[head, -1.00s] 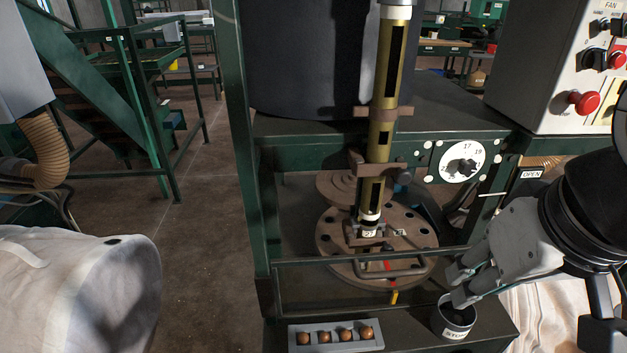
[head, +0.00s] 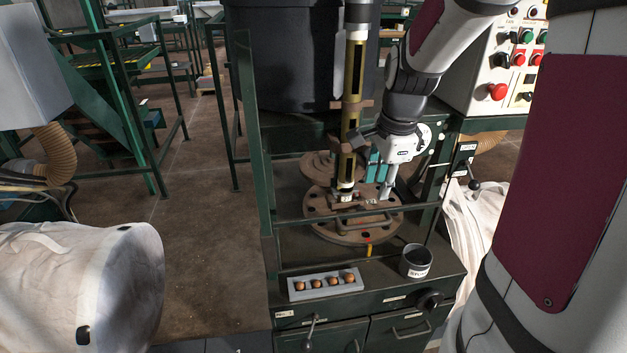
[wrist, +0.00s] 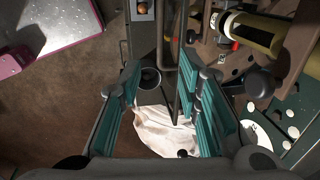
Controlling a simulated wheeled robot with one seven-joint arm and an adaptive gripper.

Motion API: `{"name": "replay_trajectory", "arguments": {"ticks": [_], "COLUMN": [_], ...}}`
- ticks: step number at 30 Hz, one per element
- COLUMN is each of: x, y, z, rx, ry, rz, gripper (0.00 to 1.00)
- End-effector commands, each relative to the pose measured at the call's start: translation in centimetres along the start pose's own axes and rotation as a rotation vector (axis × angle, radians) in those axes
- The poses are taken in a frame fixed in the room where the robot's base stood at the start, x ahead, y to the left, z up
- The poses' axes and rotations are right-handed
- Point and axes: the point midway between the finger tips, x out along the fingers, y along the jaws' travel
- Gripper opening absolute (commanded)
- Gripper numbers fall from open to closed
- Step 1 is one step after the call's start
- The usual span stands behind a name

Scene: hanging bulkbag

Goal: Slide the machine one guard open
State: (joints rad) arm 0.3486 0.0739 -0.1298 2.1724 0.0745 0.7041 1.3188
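The machine guard is a dark framed panel with a top rail (head: 315,216) across the front of the round turntable (head: 325,231). A grey bar handle (head: 358,222) shows at that rail in the head view. My gripper (head: 374,166) is above the turntable, right of the brass column, with its fingers apart. In the wrist view my gripper (wrist: 165,82) is open, its teal pads on either side. A dark bar runs between the pads there; I cannot tell whether it is the handle or the rail. Nothing is visibly gripped.
A brass column (head: 352,95) rises at the turntable's back. A grey tray (head: 298,293) with several brown balls and a dark cup (head: 415,263) stand on the front ledge. A control box (head: 470,85) is at right.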

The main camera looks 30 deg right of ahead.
Motion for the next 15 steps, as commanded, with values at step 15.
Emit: {"name": "replay_trajectory", "arguments": {"ticks": [15], "x": [8.6], "y": [0.2], "z": [0.0], "rx": [0.004], "ry": [-0.001], "rz": [0.007], "gripper": [0.31]}}
